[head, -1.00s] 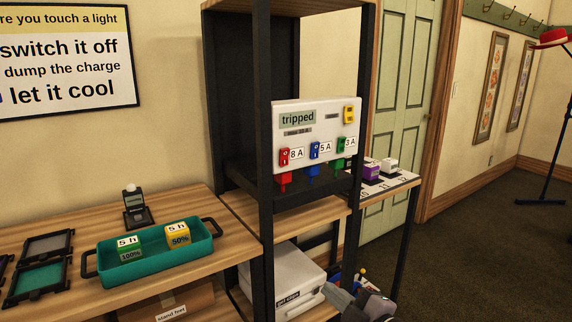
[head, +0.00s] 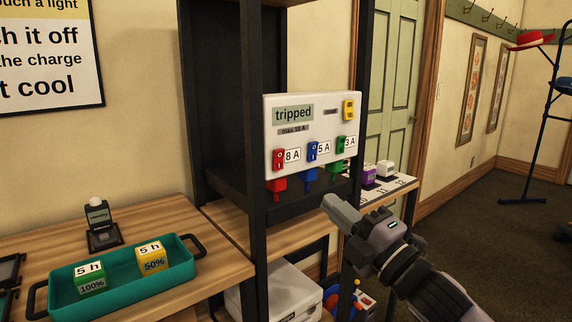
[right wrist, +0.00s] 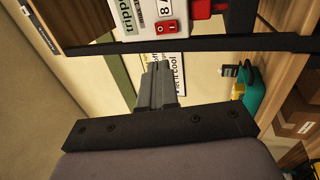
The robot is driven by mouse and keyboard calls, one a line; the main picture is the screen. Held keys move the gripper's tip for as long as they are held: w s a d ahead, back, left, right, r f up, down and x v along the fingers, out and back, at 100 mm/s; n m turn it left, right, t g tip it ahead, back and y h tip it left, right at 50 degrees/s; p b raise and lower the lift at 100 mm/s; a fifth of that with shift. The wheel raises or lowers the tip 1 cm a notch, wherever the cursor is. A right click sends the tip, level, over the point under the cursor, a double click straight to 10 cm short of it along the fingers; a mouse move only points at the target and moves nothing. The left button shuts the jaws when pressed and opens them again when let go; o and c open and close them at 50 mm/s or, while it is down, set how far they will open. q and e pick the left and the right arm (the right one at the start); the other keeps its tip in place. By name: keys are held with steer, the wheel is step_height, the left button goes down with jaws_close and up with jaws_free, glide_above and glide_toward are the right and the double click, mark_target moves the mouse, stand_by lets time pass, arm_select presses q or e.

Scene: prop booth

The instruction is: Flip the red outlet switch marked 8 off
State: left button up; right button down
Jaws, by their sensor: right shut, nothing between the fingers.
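The red outlet switch (head: 279,159) is on the white power panel (head: 312,182), beside a label reading 8 A, with a red plug (head: 276,184) below it. Its rocker carries I and O marks; I cannot tell which side is pressed. The panel display (head: 293,113) reads "tripped". In the right wrist view the red switch (right wrist: 166,27) shows sideways at the top. My right gripper (head: 338,207) is shut and empty, below and right of the panel, apart from it. The wrist view shows its closed fingers (right wrist: 157,86). My left gripper is out of view.
Blue (head: 312,151) and green (head: 340,145) switches sit right of the red one, a yellow switch (head: 348,109) above. Dark shelf posts (head: 257,225) flank the panel. A teal tray (head: 120,291) with two cubes stands on the left bench.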

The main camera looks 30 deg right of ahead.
mark_target(277, 155)
steer(key=p+x, duration=0.2)
steer(key=x, duration=1.1)
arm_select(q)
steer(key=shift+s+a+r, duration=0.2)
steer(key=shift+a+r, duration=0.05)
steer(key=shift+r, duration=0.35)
arm_select(e)
steer(key=shift+w+r, duration=0.1)
steer(key=shift+w, duration=0.45)
arm_select(q)
steer(key=shift+p, duration=0.3)
